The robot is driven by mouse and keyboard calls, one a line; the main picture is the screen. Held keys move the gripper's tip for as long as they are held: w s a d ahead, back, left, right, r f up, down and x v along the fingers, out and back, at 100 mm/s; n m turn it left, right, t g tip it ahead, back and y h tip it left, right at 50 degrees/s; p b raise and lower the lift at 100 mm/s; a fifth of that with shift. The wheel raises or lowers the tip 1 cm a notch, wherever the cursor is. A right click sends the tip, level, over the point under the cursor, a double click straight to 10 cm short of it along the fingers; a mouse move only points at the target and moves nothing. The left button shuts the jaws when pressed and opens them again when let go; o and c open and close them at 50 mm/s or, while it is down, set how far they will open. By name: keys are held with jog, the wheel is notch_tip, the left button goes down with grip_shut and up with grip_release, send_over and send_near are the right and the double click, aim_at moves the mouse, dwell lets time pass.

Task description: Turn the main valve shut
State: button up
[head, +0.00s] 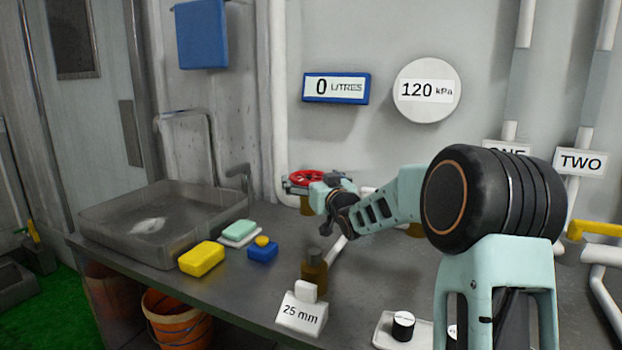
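A red handwheel (307,177), which looks like the main valve, sits on a brass-coloured body (306,206) by the wall at the back of the bench. My gripper (298,186) is at the end of the outstretched arm, right at the near side of the wheel. It overlaps the wheel's lower edge in the picture. I cannot tell whether its fingers touch or hold the rim, as they are small and partly hidden. How far the wheel is turned does not show.
A gauge (427,90) reads 120 kPa and a blue-framed display (336,88) reads 0 litres. A sink (165,225), yellow sponge (202,258) and blue block (262,250) are left. A brass fitting (314,267) stands near the "25 mm" sign (301,314). A yellow lever (594,229) is right.

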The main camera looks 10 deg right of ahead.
jog(key=c, duration=0.9)
jog(key=shift+c, duration=0.2)
